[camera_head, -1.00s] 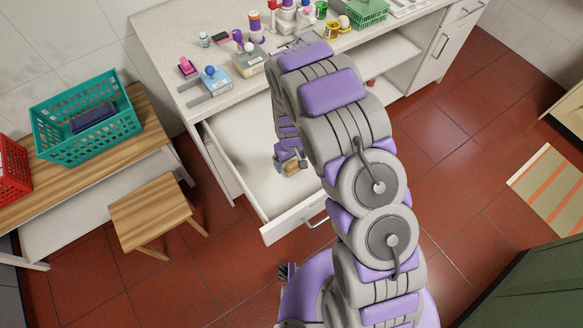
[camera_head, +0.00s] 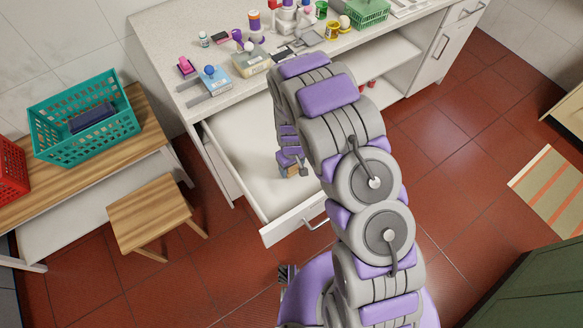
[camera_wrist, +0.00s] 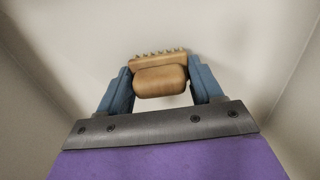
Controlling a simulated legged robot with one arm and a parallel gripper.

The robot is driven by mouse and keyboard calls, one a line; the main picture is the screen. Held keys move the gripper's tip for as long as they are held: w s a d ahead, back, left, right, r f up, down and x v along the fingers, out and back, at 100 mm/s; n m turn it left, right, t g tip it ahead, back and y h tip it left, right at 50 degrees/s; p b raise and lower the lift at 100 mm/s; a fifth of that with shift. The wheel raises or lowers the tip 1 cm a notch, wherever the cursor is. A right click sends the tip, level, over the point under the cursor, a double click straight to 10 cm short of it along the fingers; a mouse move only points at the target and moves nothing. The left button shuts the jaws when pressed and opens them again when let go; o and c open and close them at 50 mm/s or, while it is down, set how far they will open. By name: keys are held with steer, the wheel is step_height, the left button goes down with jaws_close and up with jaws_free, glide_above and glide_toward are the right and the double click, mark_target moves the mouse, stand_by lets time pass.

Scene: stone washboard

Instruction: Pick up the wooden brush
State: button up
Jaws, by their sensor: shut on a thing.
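The wooden brush (camera_wrist: 160,80) is light brown with a row of small knobs along its far edge. It sits between the two blue fingers of my gripper (camera_wrist: 162,88) in the wrist view, and the fingers are shut on it. In the head view my gripper (camera_head: 291,171) is inside the open white drawer (camera_head: 235,140), near its right side, with a bit of the brush (camera_head: 293,172) showing. I cannot tell whether the brush touches the drawer floor.
The drawer's front panel (camera_head: 291,222) and side walls surround my gripper. The counter (camera_head: 160,40) above holds bottles, boxes and a green basket (camera_head: 368,13). A wooden stool (camera_head: 155,212) and a bench with a teal basket (camera_head: 85,120) stand to the left. The rest of the drawer looks empty.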

steer(key=shift+d, duration=0.3)
steer(key=c, duration=0.3)
steer(key=shift+a, duration=0.1)
steer(key=shift+a+r, duration=0.15)
steer(key=shift+r, duration=0.4)
step_height(320, 180, up, 9)
steer(key=shift+p, duration=1)
